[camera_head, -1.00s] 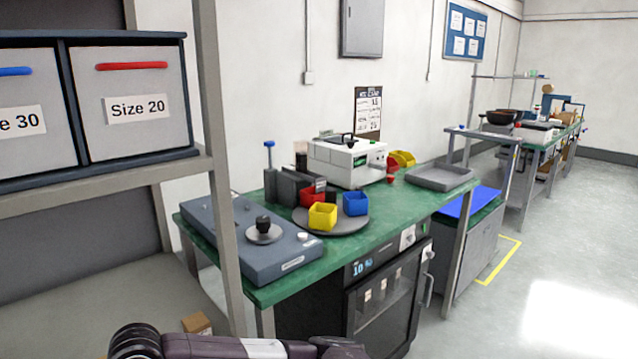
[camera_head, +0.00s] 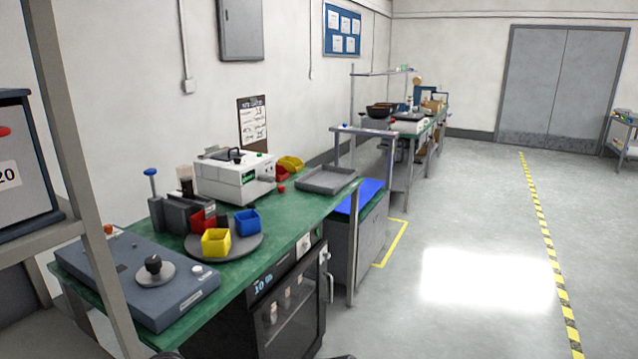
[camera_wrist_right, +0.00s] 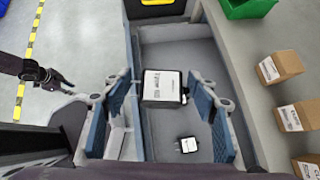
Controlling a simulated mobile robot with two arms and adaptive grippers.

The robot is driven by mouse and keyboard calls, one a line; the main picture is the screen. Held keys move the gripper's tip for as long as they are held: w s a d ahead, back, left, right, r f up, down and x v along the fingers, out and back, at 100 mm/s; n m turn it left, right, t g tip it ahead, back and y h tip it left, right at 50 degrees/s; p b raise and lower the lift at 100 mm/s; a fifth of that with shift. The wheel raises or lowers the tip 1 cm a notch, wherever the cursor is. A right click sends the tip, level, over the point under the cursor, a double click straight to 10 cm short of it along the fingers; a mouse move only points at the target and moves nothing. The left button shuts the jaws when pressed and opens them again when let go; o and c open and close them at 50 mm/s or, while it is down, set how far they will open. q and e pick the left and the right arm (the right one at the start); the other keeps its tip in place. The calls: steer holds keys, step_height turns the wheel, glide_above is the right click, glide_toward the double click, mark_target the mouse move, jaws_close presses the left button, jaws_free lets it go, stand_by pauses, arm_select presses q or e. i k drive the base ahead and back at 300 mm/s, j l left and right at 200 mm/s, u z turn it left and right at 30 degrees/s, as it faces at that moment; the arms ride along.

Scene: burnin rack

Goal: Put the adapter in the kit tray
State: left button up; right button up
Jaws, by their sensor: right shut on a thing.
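In the right wrist view my right gripper (camera_wrist_right: 163,104) has its blue-padded fingers either side of a black adapter (camera_wrist_right: 162,87) with a white label and is shut on it. A second, smaller-looking black piece with a white label (camera_wrist_right: 188,145) lies below in a grey bin (camera_wrist_right: 165,50). My left gripper (camera_wrist_right: 47,77) shows dark at the left of that view; its jaw opening is unclear. In the head view a shallow grey tray (camera_head: 326,181), possibly the kit tray, lies on the green bench. Neither gripper is clearly visible there.
The green bench (camera_head: 290,215) carries a blue-grey device (camera_head: 135,280), a turntable with coloured bins (camera_head: 255,243) and a white machine (camera_head: 233,177). Open floor (camera_head: 440,230) lies to the right. Cardboard boxes (camera_wrist_right: 280,67) and a green bin (camera_wrist_right: 247,8) stand beside the grey bin.

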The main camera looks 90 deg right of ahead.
mark_target(330, 185)
steer(key=l+z, duration=0.25)
steer(key=z, duration=0.15)
steer(key=l+z, duration=0.55)
steer(key=z, duration=0.25)
steer(key=i+l+z, duration=0.1)
steer(key=l+z, duration=0.15)
steer(key=z, duration=0.15)
steer(key=i+l+z, duration=0.15)
steer(key=i+l, duration=0.15)
steer(key=l, duration=0.25)
steer(key=i+l+z, duration=0.15)
steer(key=i+l, duration=0.25)
steer(key=l, duration=0.15)
steer(key=i+l+z, duration=0.15)
steer(key=i+l, duration=0.2)
steer(key=l, duration=0.15)
